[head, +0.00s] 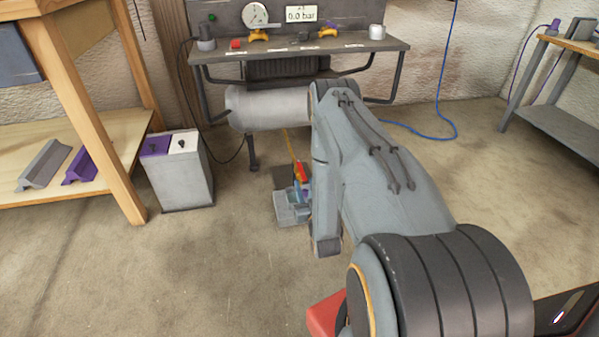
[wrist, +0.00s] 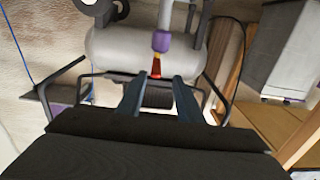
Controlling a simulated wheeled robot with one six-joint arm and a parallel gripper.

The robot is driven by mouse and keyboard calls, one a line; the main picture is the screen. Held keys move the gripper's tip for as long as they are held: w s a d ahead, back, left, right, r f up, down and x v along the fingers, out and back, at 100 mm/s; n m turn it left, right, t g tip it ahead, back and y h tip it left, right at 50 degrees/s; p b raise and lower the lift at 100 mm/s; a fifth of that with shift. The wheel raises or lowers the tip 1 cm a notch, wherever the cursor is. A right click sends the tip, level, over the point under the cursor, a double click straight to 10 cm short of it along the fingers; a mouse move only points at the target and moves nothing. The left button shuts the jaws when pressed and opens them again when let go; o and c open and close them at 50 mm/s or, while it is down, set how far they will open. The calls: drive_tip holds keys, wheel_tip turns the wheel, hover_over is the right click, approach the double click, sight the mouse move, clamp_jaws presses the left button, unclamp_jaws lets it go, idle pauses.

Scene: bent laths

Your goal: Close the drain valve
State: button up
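The compressor's pale grey tank (head: 268,107) lies under the shelf. It also fills the top of the wrist view (wrist: 120,48), which looks upside down. There, a purple collar (wrist: 161,41) on a pale stem joins a tapered orange-red piece (wrist: 156,66), apparently the drain valve's handle. In the head view, a yellow strip (head: 289,145) with a red end (head: 300,172) shows below the tank. My gripper (wrist: 158,80) has its two blue fingers apart, with the red piece seen between or just beyond their tips. I cannot tell if they touch it. My arm partly hides this area in the head view.
The shelf (head: 380,46) above the tank carries a gauge (head: 255,15) and a display (head: 301,14) reading 0.0 bar. A grey box (head: 180,178) and a wooden bench (head: 110,150) stand left. A blue hose (head: 440,130) lies right. The front floor is clear.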

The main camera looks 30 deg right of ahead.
sight(303, 176)
drive_tip(key=b+x, duration=0.1)
drive_tip(key=x, duration=0.1)
drive_tip(key=b+x, duration=0.1)
drive_tip(key=x, duration=0.4)
drive_tip(key=shift+d+b, duration=0.4)
clamp_jaws()
